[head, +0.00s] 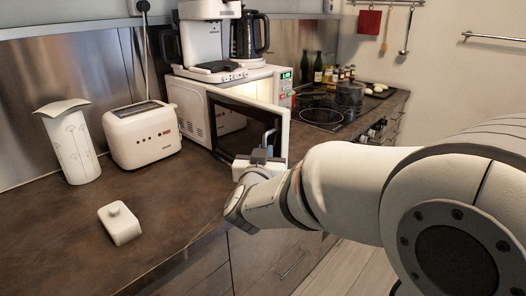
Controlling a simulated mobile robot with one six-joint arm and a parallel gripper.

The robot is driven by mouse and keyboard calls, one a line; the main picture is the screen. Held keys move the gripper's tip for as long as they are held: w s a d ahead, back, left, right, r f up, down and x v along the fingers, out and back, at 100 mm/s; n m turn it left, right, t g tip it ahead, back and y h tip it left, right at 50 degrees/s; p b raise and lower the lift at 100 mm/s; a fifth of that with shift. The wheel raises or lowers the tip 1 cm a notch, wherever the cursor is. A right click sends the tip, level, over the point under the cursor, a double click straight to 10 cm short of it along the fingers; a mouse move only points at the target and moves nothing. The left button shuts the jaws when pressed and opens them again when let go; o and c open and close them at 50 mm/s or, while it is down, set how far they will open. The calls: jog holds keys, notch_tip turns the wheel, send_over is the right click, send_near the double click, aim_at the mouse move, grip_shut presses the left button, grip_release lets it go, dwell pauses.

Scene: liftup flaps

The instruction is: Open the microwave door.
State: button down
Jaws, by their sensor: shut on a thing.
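The white microwave (197,112) stands on the brown counter, with a coffee maker on top. Its dark-windowed door (276,120) stands partly open, swung out toward the counter's front edge, and the lit inside shows above it. My gripper (267,146) is at the lower part of the door, at its free side near the front edge of the counter. It is shut on the door's handle (269,136), of which only a small bluish-grey part shows. My wrist and the door hide most of the grip.
A white toaster (143,135), a white vase-like canister (69,143) and a butter dish (119,223) stand on the counter at left. The coffee maker (209,40) sits on the microwave. A cooktop with a pot (350,92) is behind at right. The front-left counter is mostly clear.

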jog(key=shift+w+r, duration=0.1)
jog(key=c, duration=1.8)
grip_release()
jog(key=shift+w+a, duration=0.1)
jog(key=shift+w, duration=0.1)
jog(key=o, duration=0.3)
jog(key=shift+f, duration=0.2)
jog(key=shift+s, duration=0.2)
jog(key=v, duration=0.7)
jog(key=shift+s+p, duration=0.3)
jog(key=shift+p, duration=0.05)
